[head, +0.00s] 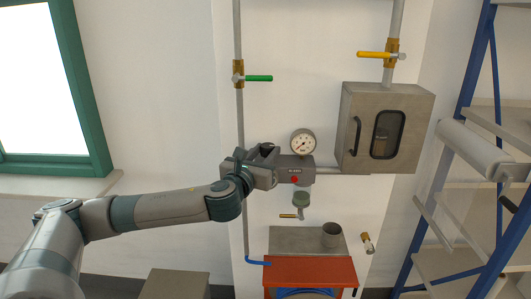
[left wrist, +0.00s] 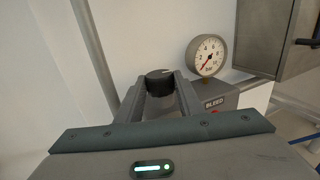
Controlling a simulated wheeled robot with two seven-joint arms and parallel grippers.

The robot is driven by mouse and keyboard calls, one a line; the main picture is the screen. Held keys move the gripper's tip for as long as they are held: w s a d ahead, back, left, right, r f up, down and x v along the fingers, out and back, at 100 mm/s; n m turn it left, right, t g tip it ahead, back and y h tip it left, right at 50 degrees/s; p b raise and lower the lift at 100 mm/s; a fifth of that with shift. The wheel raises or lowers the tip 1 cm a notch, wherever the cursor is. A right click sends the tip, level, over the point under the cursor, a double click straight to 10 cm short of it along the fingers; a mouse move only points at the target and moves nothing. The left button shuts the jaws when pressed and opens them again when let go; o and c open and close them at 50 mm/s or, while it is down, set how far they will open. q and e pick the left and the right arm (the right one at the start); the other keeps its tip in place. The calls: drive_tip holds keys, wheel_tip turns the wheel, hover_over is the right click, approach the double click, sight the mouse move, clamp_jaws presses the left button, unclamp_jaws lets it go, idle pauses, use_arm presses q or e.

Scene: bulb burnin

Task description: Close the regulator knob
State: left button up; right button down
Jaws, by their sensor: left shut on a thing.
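The regulator (head: 296,168) is a grey body on the wall with a round pressure gauge (head: 303,142) on top and a red button (head: 294,180) on its front. The regulator knob (left wrist: 160,80) is dark and round with a pale mark on its top, in the left wrist view. My left gripper (head: 268,166) is at the regulator's left side, and in the left wrist view its two fingers (left wrist: 160,92) are shut on the knob, one on each side. The gauge also shows in the left wrist view (left wrist: 206,56), beside a BLEED label. The knob's lower part is hidden by the fingers. My right gripper is not in view.
A grey cabinet (head: 412,120) with a window is right of the regulator. Pipes carry a green-handled valve (head: 258,78) and a yellow-handled valve (head: 376,55). A red box (head: 310,270) stands below. A blue-framed shelf (head: 470,120) is at the right.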

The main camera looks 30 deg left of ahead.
use_arm(q)
drive_tip(key=shift+d+r+n+g+y+p, duration=0.1)
drive_tip(key=shift+d+n+g+y+p, duration=0.05)
drive_tip(key=shift+n+y+p, duration=0.4)
drive_tip(key=shift+d+r+n+g+y+p, duration=0.15)
drive_tip(key=shift+n+y+p, duration=0.2)
drive_tip(key=shift+y+p, duration=0.25)
drive_tip(key=n+g+y+p, duration=0.4)
drive_tip(key=y, duration=0.1)
drive_tip(key=n+g+y+p, duration=0.2)
drive_tip(key=y+p, duration=0.1)
drive_tip(key=shift+w+d+n+y, duration=0.25)
drive_tip(key=shift+w+d+n, duration=0.05)
drive_tip(key=shift+w+d, duration=0.1)
drive_tip(key=n+g+y+p, duration=0.1)
drive_tip(key=g, duration=0.1)
drive_tip(key=n+g+y, duration=0.1)
drive_tip(key=g, duration=0.1)
drive_tip(key=shift+w+d+f+n+p, duration=0.1)
drive_tip(key=shift+w+f+n+p, duration=0.05)
drive_tip(key=shift+n+p, duration=0.2)
drive_tip(key=shift+w+n+g+y+p, duration=0.15)
drive_tip(key=shift+n+g+y+p, duration=0.4)
drive_tip(key=shift+n+g, duration=0.95)
drive_tip(key=shift+f+g, duration=0.1)
drive_tip(key=shift+g, duration=0.5)
drive_tip(key=o, duration=1.1)
